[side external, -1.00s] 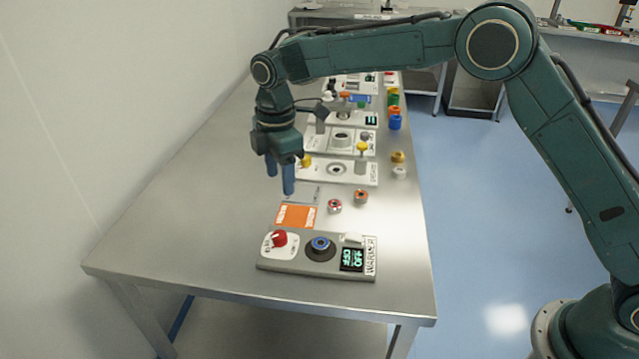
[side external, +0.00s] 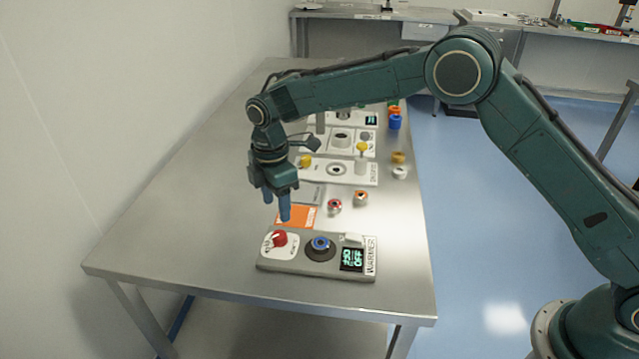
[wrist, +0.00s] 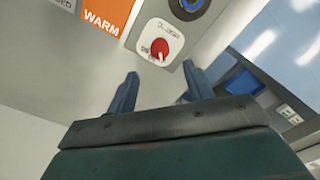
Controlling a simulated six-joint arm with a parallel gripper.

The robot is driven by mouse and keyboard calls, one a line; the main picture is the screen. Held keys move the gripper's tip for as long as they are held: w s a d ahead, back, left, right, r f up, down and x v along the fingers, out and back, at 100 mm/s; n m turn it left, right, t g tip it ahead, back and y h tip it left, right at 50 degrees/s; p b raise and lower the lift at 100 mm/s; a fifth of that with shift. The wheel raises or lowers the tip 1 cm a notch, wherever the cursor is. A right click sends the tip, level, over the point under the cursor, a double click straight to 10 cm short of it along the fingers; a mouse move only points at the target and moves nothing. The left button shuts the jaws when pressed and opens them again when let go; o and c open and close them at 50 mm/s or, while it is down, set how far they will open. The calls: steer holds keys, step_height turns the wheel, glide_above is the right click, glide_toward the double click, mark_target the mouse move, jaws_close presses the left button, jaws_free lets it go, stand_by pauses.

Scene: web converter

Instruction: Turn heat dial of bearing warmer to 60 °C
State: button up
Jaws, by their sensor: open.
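The bearing warmer (side external: 300,265) is a grey panel near the front edge of the table, labelled WARMER. Its red heat dial (side external: 279,238) sits on a white plate at the left end. The dial also shows in the wrist view (wrist: 160,47), where a white pointer mark is visible but the scale is too small to read. A blue ring (side external: 321,243) sits on a dark round seat in the middle. A display (side external: 352,259) glows green at the right. My gripper (side external: 276,208) is open and empty, pointing down, above and behind the dial, apart from it.
An orange card (side external: 296,217) lies just behind the warmer. Two small ring parts (side external: 334,206) stand to its right. More panels (side external: 337,172) line the table farther back. The left side of the table (side external: 170,220) is clear, with a wall beyond it.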

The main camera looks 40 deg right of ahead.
mark_target(280, 234)
step_height(280, 234, down, 9)
steer(key=shift+r, duration=0.1)
stand_by(0.4)
steer(key=c, duration=1)
